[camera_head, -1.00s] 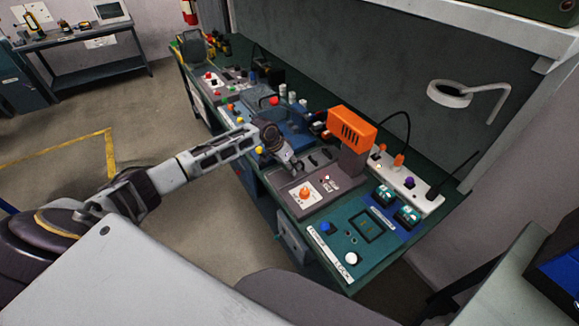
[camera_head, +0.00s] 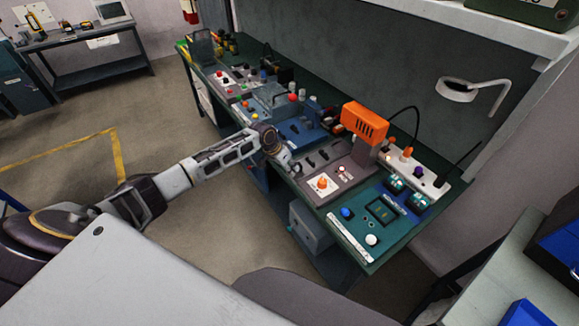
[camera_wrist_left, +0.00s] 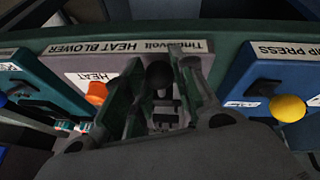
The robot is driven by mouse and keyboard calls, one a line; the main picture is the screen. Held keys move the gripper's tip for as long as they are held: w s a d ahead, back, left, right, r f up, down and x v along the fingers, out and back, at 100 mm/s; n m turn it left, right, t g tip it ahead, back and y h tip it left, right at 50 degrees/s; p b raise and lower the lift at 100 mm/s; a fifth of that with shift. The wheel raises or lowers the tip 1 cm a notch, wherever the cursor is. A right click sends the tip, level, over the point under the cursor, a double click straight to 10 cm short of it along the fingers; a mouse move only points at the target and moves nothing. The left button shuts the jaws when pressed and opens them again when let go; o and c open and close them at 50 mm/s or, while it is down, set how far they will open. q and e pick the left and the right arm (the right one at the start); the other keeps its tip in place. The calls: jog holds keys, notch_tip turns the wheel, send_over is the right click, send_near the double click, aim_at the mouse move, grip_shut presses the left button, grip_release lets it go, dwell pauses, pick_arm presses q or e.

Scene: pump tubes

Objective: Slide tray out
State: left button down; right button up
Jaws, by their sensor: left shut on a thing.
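The heat blower has an orange head (camera_head: 364,122) over a grey base with an orange dial (camera_head: 322,183). The wrist view shows its upside-down HEAT BLOWER label (camera_wrist_left: 130,47) and the orange dial (camera_wrist_left: 97,92). My left gripper (camera_head: 290,166) is at the bench's front edge, left of the dial. In the wrist view my left gripper (camera_wrist_left: 162,100) has its fingers around a black round knob (camera_wrist_left: 160,74) and is shut on it. The tray itself cannot be made out clearly; the gripper hides the area around the knob. My right gripper is not in view.
The blue press (camera_head: 298,130) stands left of the blower; its yellow knob (camera_wrist_left: 288,108) is close to my gripper. A green panel (camera_head: 375,222) and a white power strip (camera_head: 415,172) are to the right. Free floor (camera_head: 200,215) lies before the bench.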

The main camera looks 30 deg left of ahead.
pick_arm(q)
jog(key=shift+s+a+r, duration=0.15)
jog(key=shift+s+a, duration=0.1)
jog(key=shift+s, duration=0.05)
jog(key=shift+w+d, duration=0.15)
jog(key=shift+w, duration=0.05)
jog(key=c, duration=1.1)
grip_release()
jog(key=shift+s, duration=0.15)
jog(key=shift+c, duration=0.2)
jog(key=v, duration=1.1)
jog(key=shift+a+r, duration=0.25)
jog(key=shift+r, duration=0.05)
